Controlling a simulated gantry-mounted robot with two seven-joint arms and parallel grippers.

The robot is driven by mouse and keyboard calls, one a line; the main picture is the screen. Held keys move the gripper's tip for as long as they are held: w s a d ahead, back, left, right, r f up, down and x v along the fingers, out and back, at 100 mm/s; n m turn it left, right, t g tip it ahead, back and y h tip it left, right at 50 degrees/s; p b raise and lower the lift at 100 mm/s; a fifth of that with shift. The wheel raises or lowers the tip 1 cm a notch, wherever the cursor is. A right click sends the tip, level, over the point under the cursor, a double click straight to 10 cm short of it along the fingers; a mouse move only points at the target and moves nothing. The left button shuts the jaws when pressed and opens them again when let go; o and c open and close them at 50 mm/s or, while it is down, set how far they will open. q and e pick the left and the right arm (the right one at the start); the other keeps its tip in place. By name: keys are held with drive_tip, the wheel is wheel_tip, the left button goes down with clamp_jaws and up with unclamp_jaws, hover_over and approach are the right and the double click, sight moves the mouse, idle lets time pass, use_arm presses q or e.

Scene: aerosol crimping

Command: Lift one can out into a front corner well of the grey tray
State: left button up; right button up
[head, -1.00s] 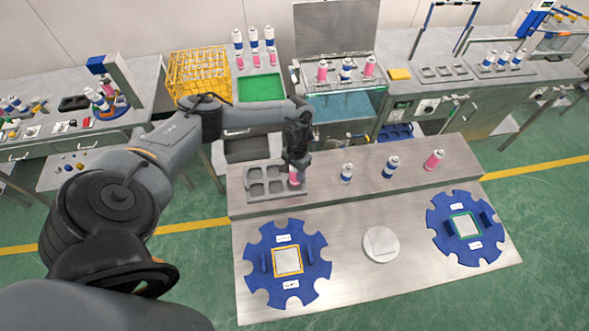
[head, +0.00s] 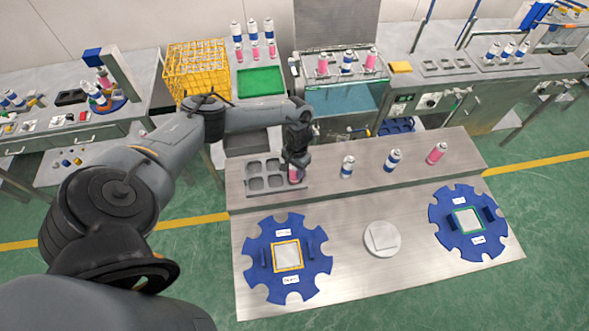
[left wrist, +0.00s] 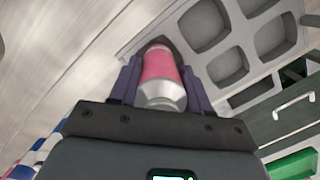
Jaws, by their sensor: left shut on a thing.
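The grey tray (head: 249,187) lies on the raised shelf at the left, with several square wells. My left gripper (head: 294,170) points down at the tray's right front corner and is shut on a pink can (head: 294,176). In the left wrist view, the pink can (left wrist: 159,68) sits between the two fingers, its far end in or right over a corner well. Whether it touches the well floor is hidden. Other wells of the grey tray (left wrist: 247,45) look empty. My right gripper is not in view.
Two blue notched discs (head: 262,285) (head: 445,232) and a round white piece (head: 382,252) lie on the lower bench.

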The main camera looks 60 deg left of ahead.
use_arm(q)
drive_tip(key=shift+f, duration=0.5)
idle(0.3)
drive_tip(key=o, duration=1.1)
drive_tip(key=shift+r, duration=0.1)
drive_tip(key=r, duration=0.7)
drive_tip(key=w+r+p, duration=0.1)
drive_tip(key=r, duration=0.2)
drive_tip(key=shift+w+a+r, duration=0.1)
drive_tip(key=shift+a+r, duration=0.15)
drive_tip(key=shift+a, duration=0.05)
